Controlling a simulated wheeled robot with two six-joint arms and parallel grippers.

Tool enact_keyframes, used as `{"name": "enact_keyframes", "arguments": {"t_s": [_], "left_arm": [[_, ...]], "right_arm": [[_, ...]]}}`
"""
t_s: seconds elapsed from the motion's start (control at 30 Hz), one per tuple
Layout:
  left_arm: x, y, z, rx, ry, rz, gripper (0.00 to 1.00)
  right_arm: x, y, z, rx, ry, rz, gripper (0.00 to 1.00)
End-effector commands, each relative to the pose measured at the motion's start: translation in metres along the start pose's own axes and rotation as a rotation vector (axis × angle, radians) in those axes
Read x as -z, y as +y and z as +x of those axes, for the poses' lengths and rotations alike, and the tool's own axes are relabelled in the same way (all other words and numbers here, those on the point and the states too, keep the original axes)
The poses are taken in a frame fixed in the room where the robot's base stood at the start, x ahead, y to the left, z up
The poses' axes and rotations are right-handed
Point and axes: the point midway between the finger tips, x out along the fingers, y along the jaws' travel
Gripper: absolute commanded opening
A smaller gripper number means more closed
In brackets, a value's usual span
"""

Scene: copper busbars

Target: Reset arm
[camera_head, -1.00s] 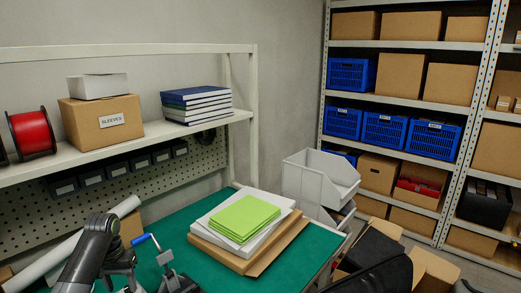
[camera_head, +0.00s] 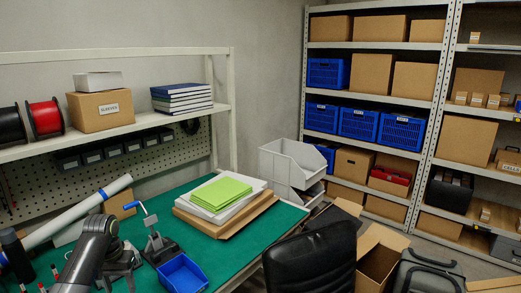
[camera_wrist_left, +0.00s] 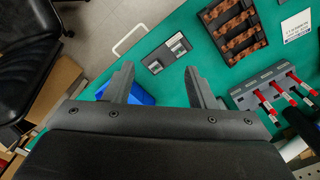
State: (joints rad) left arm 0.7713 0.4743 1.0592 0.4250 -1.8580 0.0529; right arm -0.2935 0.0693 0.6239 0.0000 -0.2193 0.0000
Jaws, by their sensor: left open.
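My left arm comes in at the lower left of the head view, over the green workbench (camera_head: 236,255). Its gripper (camera_wrist_left: 162,85) shows best in the left wrist view. The two dark fingers are apart, with nothing held between them. A blue bin (camera_wrist_left: 138,95) lies below, partly hidden behind the left finger; it also shows in the head view (camera_head: 182,273). A dark tray with copper-coloured pieces (camera_wrist_left: 236,32) lies beyond the fingers at the upper right. My right gripper is in neither view.
A grey rack with red-handled tools (camera_wrist_left: 272,92) is right of the fingers. A clamp with a blue handle (camera_head: 157,243) stands by the arm. Green pads (camera_head: 221,192) lie stacked on the bench. A black chair (camera_head: 312,262) and open carton (camera_head: 380,258) stand at the bench's right.

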Motion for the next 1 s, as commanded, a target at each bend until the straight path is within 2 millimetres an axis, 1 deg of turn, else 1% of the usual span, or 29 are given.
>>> {"name": "enact_keyframes", "arguments": {"t_s": [0.03, 0.07, 0.1, 0.2, 0.27, 0.37, 0.47, 0.5, 0.57, 0.67, 0.7, 0.77, 0.8, 0.87, 0.9, 0.97, 1.0], "left_arm": [[0.0, 0.0, 0.0, 0.0, 0.0, 0.0, 0.5], [-0.001, 0.0, 0.006, 0.0, -0.002, -0.002, 0.5], [-0.003, -0.001, 0.017, 0.002, -0.002, -0.005, 0.5], [-0.008, -0.002, 0.039, 0.005, 0.0, -0.01, 0.5], [-0.011, -0.003, 0.053, 0.007, 0.002, -0.014, 0.5], [-0.018, -0.005, 0.08, 0.012, 0.006, -0.021, 0.5], [-0.027, -0.007, 0.111, 0.018, 0.01, -0.027, 0.5], [-0.033, -0.008, 0.125, 0.021, 0.01, -0.03, 0.5], [-0.041, -0.01, 0.147, 0.026, 0.013, -0.034, 0.5], [-0.06, -0.012, 0.191, 0.036, 0.018, -0.04, 0.5], [-0.072, -0.014, 0.212, 0.042, 0.019, -0.042, 0.5], [-0.093, -0.015, 0.248, 0.05, 0.021, -0.045, 0.5], [-0.11, -0.017, 0.274, 0.058, 0.023, -0.046, 0.5], [-0.139, -0.018, 0.312, 0.067, 0.028, -0.045, 0.5], [-0.158, -0.019, 0.335, 0.074, 0.032, -0.043, 0.5], [-0.19, -0.019, 0.369, 0.084, 0.038, -0.039, 0.5], [-0.213, -0.018, 0.39, 0.088, 0.041, -0.035, 0.5]], "right_arm": [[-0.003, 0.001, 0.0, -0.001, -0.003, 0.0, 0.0], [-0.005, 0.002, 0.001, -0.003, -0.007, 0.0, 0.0], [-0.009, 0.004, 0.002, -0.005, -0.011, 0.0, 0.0], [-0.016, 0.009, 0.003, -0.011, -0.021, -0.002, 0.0], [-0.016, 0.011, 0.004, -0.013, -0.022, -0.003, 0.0], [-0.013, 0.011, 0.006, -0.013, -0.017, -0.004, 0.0], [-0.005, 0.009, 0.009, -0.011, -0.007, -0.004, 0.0], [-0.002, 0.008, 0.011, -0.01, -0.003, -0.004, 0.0], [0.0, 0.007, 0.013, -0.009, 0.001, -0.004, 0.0], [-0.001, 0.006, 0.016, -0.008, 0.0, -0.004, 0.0], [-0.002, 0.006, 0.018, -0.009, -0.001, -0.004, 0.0], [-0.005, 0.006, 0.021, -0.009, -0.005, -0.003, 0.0], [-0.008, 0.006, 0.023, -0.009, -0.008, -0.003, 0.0], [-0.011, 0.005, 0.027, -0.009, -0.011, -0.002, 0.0], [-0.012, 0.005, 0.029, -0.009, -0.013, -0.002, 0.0], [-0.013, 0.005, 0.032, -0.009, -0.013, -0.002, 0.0], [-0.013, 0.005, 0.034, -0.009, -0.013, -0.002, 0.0]]}}
